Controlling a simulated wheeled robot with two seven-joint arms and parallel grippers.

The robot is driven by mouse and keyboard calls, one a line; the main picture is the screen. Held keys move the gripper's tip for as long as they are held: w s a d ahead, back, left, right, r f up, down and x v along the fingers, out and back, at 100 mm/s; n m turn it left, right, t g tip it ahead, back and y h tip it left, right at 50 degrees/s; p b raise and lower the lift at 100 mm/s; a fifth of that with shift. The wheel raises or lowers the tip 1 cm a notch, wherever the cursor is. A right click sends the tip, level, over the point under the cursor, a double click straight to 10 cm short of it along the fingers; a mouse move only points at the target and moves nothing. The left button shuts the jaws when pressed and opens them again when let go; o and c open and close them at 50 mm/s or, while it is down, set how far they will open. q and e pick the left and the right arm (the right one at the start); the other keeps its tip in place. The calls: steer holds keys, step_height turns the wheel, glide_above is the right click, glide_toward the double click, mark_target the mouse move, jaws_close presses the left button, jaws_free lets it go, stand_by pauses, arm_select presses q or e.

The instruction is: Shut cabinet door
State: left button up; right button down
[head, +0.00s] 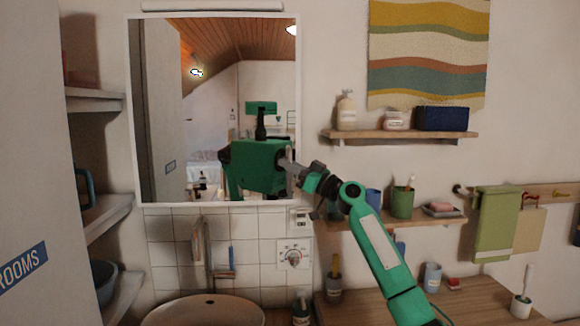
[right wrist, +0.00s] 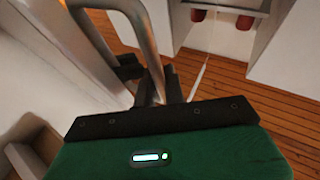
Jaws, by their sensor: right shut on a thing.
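A pale panel (right wrist: 45,45) lies left of the handle. A tall grey panel with a blue "ROOMS" sign (head: 28,150) stands at the left edge. I cannot tell which panel is the cabinet door. My left gripper is not in view.
Shelves (head: 95,103) stand beside the grey panel. A sink (head: 203,312) with a tap is below the mirror. Wall shelves (head: 400,135) with bottles and cups are at right, above a wooden counter (head: 390,307). The wrist view shows open plank floor (right wrist: 205,80).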

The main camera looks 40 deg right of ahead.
steer(key=c, duration=1.8)
jaws_free()
steer(key=shift+s+d+r, duration=0.1)
steer(key=shift+d+r, duration=0.25)
steer(key=shift+r, duration=0.05)
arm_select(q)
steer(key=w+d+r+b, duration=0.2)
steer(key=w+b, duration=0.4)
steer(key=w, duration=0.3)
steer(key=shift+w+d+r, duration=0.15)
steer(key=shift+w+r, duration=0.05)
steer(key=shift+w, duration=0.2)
arm_select(e)
steer(key=shift+o, duration=0.2)
steer(key=f+v, duration=0.1)
steer(key=v, duration=1.2)
steer(key=shift+s+a, duration=0.2)
steer(key=shift+f, duration=0.1)
